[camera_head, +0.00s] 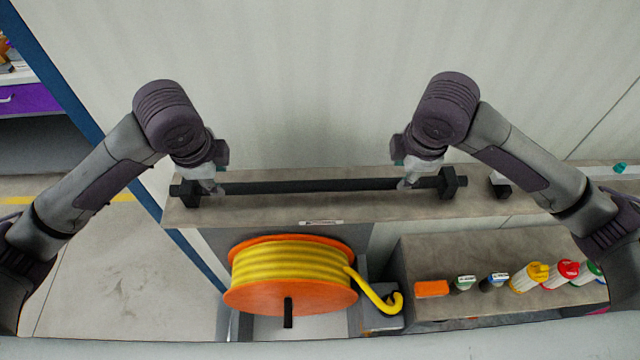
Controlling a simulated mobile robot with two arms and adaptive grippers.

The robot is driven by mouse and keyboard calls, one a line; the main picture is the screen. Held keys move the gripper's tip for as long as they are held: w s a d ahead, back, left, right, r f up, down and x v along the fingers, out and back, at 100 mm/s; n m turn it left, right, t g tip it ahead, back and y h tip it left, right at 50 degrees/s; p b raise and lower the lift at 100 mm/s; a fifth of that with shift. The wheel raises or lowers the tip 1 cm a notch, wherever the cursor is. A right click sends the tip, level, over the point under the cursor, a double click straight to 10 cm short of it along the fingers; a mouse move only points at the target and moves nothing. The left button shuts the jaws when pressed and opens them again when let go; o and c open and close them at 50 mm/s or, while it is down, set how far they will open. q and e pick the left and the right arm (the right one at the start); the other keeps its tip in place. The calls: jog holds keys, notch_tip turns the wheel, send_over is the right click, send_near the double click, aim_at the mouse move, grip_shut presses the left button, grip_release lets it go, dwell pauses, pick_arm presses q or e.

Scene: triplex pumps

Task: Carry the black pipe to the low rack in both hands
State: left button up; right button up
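The black pipe (310,186) lies level across the top of a grey-brown ledge against the wall. Dark blocks show near its two ends, one at the left (187,193) and one at the right (447,184); I cannot tell whether they are supports or part of the pipe. My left gripper (211,186) points down at the pipe near its left end. My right gripper (408,182) points down at it near its right end. Both grippers' fingertips are at the pipe, but they are too small and partly hidden to show whether they are closed on it.
Below the ledge (340,212) stands an orange reel with yellow hose (292,275). To its right, a lower shelf (470,255) holds several small containers and an orange box (432,289). A small black-and-white item (500,187) sits right of the pipe. Open floor (110,270) is at the left.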

aim_at(225, 187)
pick_arm(q)
jog(key=x, duration=0.7)
jog(key=shift+f, duration=0.1)
pick_arm(e)
jog(key=x, duration=0.7)
jog(key=shift+f, duration=0.1)
pick_arm(q)
grip_shut()
pick_arm(e)
grip_shut()
